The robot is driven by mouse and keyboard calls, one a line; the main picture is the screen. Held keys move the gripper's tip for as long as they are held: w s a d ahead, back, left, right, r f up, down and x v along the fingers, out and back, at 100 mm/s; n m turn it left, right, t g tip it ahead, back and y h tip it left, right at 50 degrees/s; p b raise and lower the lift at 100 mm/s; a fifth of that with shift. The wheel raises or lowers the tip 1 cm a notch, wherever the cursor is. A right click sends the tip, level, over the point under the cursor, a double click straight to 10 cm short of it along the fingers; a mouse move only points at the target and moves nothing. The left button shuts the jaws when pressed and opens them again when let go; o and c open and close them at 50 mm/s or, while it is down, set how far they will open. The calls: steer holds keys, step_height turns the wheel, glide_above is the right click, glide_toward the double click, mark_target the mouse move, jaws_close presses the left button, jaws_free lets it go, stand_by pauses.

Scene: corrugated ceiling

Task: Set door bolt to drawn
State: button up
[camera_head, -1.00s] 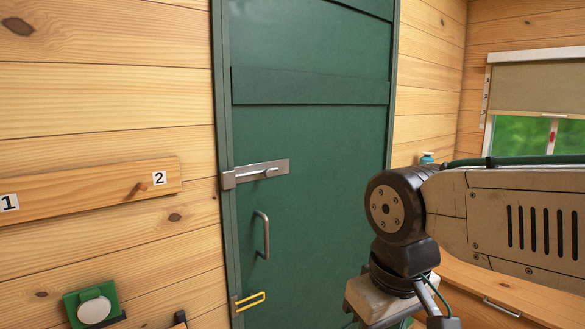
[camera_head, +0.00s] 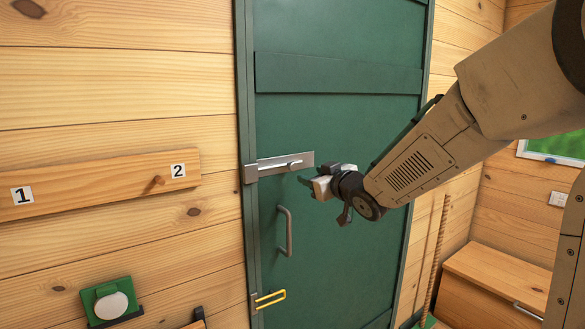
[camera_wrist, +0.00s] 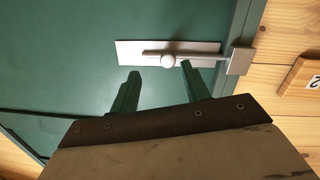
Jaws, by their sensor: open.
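The door bolt (camera_head: 286,164) is a silver plate with a rod and a small knob, fixed on the green door (camera_head: 340,125) at its left edge. Its rod runs toward the keeper (camera_head: 250,173) on the door frame. My gripper (camera_head: 308,182) is just below and right of the bolt, open and empty. In the wrist view the bolt plate (camera_wrist: 205,47) is at the top with its round knob (camera_wrist: 167,61). The two green fingers (camera_wrist: 160,76) point at the knob, one on each side in the picture. I cannot tell whether they touch it.
A grey door handle (camera_head: 286,231) is below the bolt, and a yellow latch (camera_head: 270,298) is lower down. A wooden rail (camera_head: 100,182) with labels 1 and 2 and a peg is on the left wall. A wooden chest (camera_head: 500,280) stands at right.

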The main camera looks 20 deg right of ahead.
mark_target(294, 167)
steer(key=shift+n+t+y, duration=0.4)
steer(key=shift+y, duration=0.3)
steer(key=x, duration=0.9)
steer(key=shift+s+a+r, duration=0.1)
steer(key=shift+a+r, duration=0.05)
steer(key=shift+a, duration=0.2)
